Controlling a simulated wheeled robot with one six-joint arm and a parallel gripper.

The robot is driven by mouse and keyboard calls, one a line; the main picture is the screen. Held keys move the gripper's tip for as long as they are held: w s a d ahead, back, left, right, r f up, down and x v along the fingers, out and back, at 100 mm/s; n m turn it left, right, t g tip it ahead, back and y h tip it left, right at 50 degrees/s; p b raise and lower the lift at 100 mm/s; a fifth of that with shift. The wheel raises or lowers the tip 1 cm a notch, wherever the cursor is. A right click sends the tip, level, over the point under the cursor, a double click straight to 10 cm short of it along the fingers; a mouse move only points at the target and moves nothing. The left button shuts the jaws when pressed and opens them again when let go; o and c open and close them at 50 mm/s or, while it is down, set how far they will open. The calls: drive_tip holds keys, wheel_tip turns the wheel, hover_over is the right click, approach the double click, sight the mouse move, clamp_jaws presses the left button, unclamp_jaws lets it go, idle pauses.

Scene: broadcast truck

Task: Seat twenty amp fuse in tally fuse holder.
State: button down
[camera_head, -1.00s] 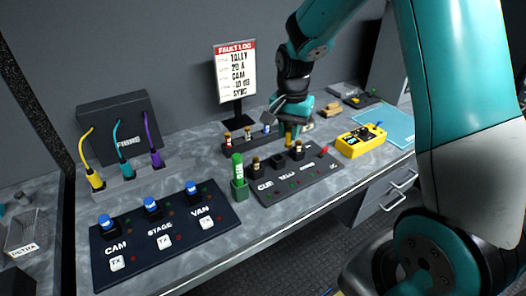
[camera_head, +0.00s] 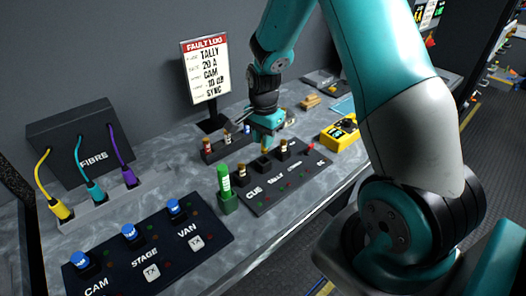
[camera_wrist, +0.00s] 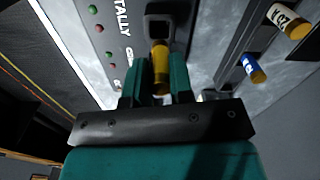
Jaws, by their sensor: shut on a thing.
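My gripper (camera_wrist: 159,85) is shut on a yellow fuse (camera_wrist: 160,62), held between its two teal fingers. In the head view my gripper (camera_head: 266,138) is low over the fuse panel (camera_head: 262,203), with a bit of yellow at its tips. The tally fuse holder (camera_wrist: 160,20), a dark square socket by the TALLY label, lies just beyond the fuse's far end in the wrist view. The fuse overlaps the socket's near edge there; I cannot tell whether it enters it. Fuses stand in the holders on either side, at CUE (camera_head: 240,175) and right of TALLY (camera_head: 283,150).
A fuse rack (camera_head: 216,153) with several fuses stands behind the panel. A yellow meter (camera_head: 340,135) is to the right. The fault log sign (camera_head: 206,75) stands behind and reads TALLY 20 A.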

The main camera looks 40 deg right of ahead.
sight(264, 152)
drive_tip(key=shift+s+f, duration=0.1)
drive_tip(key=shift+f, duration=2.95)
drive_tip(key=c, duration=1)
unclamp_jaws()
drive_tip(key=shift+p, duration=0.3)
drive_tip(key=shift+r, duration=0.1)
